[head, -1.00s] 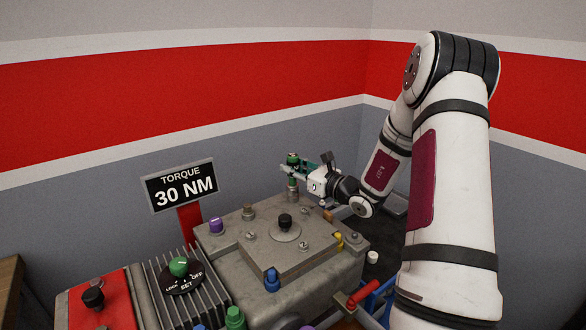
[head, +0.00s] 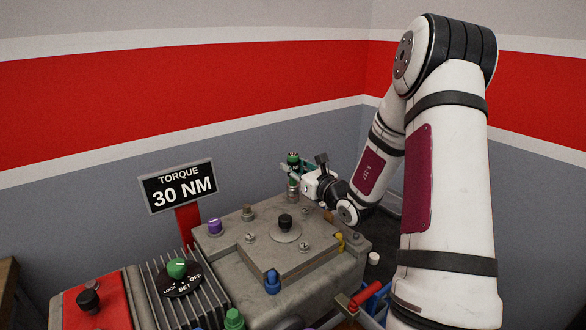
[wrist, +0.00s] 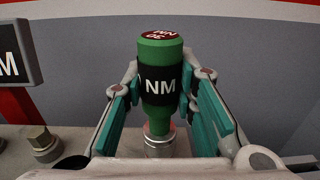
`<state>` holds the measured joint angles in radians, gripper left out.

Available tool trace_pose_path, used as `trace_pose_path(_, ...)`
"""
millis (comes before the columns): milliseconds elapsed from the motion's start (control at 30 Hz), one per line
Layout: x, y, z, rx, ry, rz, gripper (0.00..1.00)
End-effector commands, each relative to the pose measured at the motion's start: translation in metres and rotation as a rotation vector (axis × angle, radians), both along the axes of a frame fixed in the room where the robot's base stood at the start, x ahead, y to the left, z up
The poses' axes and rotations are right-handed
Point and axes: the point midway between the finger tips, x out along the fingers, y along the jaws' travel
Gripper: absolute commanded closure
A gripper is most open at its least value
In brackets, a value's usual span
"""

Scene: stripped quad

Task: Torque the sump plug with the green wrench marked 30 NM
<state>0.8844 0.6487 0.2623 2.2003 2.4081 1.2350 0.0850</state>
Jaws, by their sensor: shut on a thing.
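The green wrench (wrist: 161,52) stands upright between the fingers of my gripper (wrist: 162,92) in the wrist view. It has a black band with "NM" in white and a dark red top with lettering; the number on the band is turned out of sight. My gripper is shut on its green handle. Below it is a metal socket (wrist: 158,143); in the head view the wrench (head: 293,158) and metal part (head: 293,190) stand at the back of the grey engine block. My gripper (head: 298,171) reaches it from the right. I cannot tell which fitting is the sump plug.
A sign (head: 178,187) reading "TORQUE 30 NM" stands on a red post at left. The grey block (head: 245,262) carries a purple cap (head: 214,226), a black knob (head: 285,221), a blue cap (head: 272,281) and bolts. A green dial (head: 177,268) and red-handled part (head: 361,297) are nearer.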

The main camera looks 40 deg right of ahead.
Motion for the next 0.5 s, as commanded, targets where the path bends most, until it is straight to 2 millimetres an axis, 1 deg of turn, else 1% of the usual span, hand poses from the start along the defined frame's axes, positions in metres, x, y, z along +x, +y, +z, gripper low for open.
trace_pose_path(133,0.0018,0.0027,-0.0007,0.001,-0.002,-0.046,1.00)
trace_pose_path(500,0.0009,0.0015,-0.0004,-0.001,-0.001,-0.188,1.00)
